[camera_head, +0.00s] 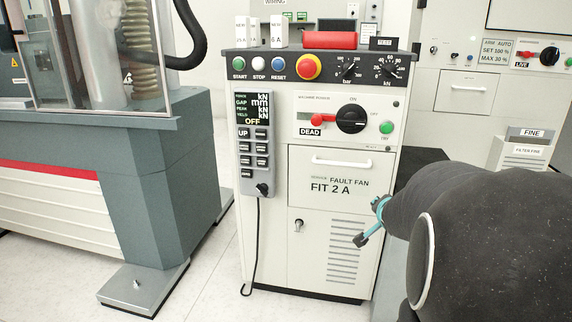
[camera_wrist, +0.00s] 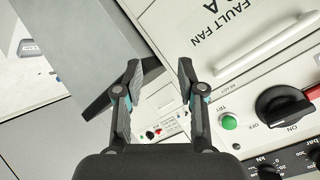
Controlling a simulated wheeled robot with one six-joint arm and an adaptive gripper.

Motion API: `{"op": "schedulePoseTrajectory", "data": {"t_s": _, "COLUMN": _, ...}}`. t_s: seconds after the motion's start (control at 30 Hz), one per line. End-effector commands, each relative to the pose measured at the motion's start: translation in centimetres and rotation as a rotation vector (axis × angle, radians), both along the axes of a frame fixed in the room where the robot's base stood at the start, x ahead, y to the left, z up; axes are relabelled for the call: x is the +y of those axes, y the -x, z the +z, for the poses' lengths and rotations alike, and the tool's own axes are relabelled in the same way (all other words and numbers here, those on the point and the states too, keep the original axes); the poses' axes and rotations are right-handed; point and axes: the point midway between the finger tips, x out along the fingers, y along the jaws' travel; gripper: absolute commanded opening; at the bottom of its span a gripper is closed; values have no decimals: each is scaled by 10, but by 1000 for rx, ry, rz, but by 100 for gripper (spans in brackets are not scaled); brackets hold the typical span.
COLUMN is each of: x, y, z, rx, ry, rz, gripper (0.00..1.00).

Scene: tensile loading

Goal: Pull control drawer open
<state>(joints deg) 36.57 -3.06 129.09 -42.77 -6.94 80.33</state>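The control drawer (camera_head: 330,180) is the white front panel marked "FAULT FAN FIT 2 A" on the control cabinet. It looks flush with the cabinet. Its white bar handle (camera_head: 342,162) runs across its upper part. In the wrist view the drawer front (camera_wrist: 185,45) appears turned over at the upper right, with the handle (camera_wrist: 265,42) beside its edge. My gripper (camera_head: 369,222) is below and right of the handle, near the cabinet's right side, apart from the handle. In the wrist view my gripper (camera_wrist: 165,75) has its two fingers spread with nothing between them.
Above the drawer are a black rotary switch (camera_head: 351,114), a red lever (camera_head: 322,120) and a green button (camera_head: 386,127). A grey pendant (camera_head: 256,150) hangs at the cabinet's left with a cable. A testing machine (camera_head: 150,150) stands left. Floor shows between them.

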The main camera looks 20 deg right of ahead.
Motion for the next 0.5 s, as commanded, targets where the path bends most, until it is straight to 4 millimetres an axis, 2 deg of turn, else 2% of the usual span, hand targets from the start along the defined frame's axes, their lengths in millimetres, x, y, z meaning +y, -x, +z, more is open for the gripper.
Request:
{"op": "schedulePoseTrajectory", "data": {"t_s": 0.1, "x": 8, "y": -27, "z": 20, "rx": -183, "ry": -123, "rz": 9, "gripper": 39}}
{"op": "schedulePoseTrajectory", "data": {"t_s": 0.2, "x": 22, "y": -44, "z": 41, "rx": -327, "ry": -252, "rz": 32, "gripper": 39}}
{"op": "schedulePoseTrajectory", "data": {"t_s": 0.33, "x": 41, "y": -57, "z": 64, "rx": -470, "ry": -437, "rz": 62, "gripper": 39}}
{"op": "schedulePoseTrajectory", "data": {"t_s": 0.5, "x": 56, "y": -63, "z": 77, "rx": -572, "ry": -636, "rz": 60, "gripper": 39}}
